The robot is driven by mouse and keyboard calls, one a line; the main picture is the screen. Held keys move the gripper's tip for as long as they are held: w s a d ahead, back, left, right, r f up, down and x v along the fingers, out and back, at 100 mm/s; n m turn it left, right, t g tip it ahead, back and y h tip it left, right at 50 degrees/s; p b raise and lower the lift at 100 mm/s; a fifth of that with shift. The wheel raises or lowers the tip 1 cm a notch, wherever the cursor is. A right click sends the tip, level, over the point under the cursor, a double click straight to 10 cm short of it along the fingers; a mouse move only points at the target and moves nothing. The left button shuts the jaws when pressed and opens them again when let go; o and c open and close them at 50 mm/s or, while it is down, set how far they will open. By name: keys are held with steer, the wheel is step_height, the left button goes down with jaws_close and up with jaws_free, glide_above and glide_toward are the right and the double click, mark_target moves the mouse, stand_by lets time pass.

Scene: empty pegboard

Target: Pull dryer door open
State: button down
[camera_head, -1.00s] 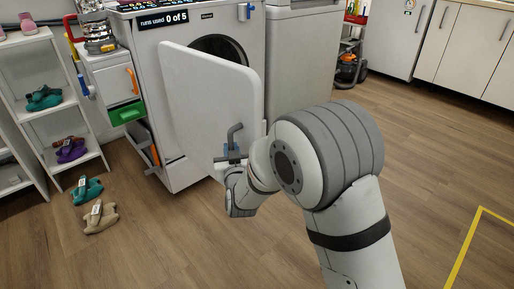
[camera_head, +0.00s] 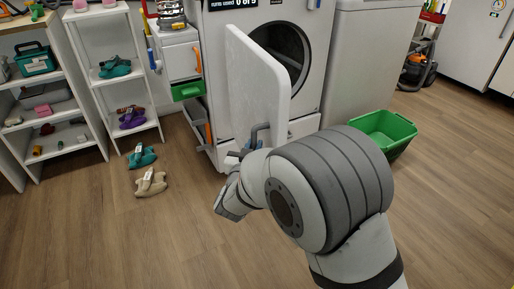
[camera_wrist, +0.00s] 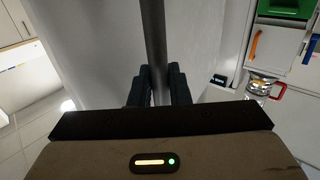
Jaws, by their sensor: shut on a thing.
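The white dryer (camera_head: 226,45) stands at the back with its round dark opening (camera_head: 277,55) showing in the head view. Its white door (camera_head: 257,88) is swung well out, seen at a steep angle. My gripper (camera_head: 250,150) is at the door's lower outer part, largely hidden by my arm. In the wrist view, the dark fingers (camera_wrist: 156,88) are closed around the grey bar handle (camera_wrist: 155,40), with the pale door face behind it.
A green bin (camera_head: 385,133) stands on the floor to the right of the dryer. Shelves (camera_head: 105,62) with shoes stand at the left, and teal (camera_head: 142,158) and beige shoes (camera_head: 150,183) lie on the floor. The floor at front left is clear.

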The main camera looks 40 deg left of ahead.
steer(key=shift+a+r, duration=0.15)
steer(key=shift+r, duration=0.1)
steer(key=c, duration=1.5)
jaws_free()
steer(key=shift+f, duration=0.1)
steer(key=shift+o, duration=0.2)
steer(key=p+v, duration=0.2)
steer(key=v, duration=0.5)
steer(key=shift+s+d+p, duration=0.2)
steer(key=shift+s+p, duration=0.1)
steer(key=shift+p, duration=0.1)
steer(key=shift+f, duration=0.15)
